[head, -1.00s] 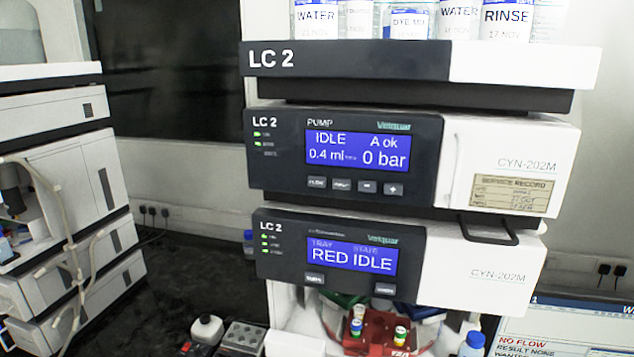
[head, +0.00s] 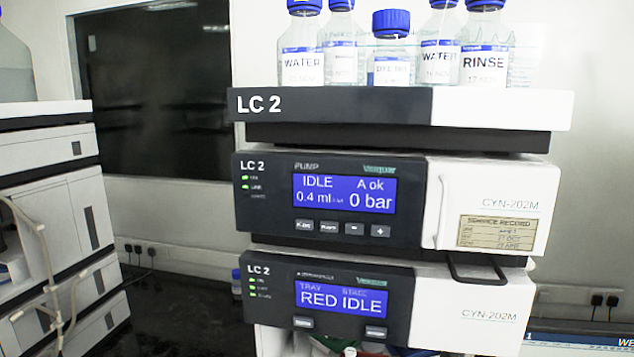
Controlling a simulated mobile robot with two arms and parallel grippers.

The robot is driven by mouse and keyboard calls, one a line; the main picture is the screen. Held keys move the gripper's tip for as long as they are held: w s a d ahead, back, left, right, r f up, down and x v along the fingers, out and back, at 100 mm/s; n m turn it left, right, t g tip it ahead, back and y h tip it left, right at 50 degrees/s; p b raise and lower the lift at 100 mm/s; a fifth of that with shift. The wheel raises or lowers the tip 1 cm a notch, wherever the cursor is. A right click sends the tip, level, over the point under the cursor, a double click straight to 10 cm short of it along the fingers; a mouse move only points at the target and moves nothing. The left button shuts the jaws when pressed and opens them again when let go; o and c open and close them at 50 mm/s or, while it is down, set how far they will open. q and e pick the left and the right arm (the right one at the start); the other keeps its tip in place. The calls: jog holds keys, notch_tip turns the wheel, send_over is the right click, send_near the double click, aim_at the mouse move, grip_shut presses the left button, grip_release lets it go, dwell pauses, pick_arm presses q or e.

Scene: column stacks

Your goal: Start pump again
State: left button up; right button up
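The LC 2 pump module (head: 402,205) sits in the middle of the stack in the head view. Its blue screen (head: 344,194) reads IDLE, A ok, 0.4 ml and 0 bar. A row of small grey buttons lies under the screen, with a minus button (head: 354,229) and a plus button (head: 380,231) at its right end. The labels on the two left buttons (head: 304,226) are too small to read surely. Small green lights glow at the panel's left. Neither of my grippers shows in the head view.
Blue-capped bottles, including a RINSE bottle (head: 484,62), stand on the top tray (head: 334,107). Below the pump, a module (head: 465,305) shows RED IDLE on its screen. A metal loop handle (head: 478,270) juts out there. Another instrument stack (head: 50,215) stands at left.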

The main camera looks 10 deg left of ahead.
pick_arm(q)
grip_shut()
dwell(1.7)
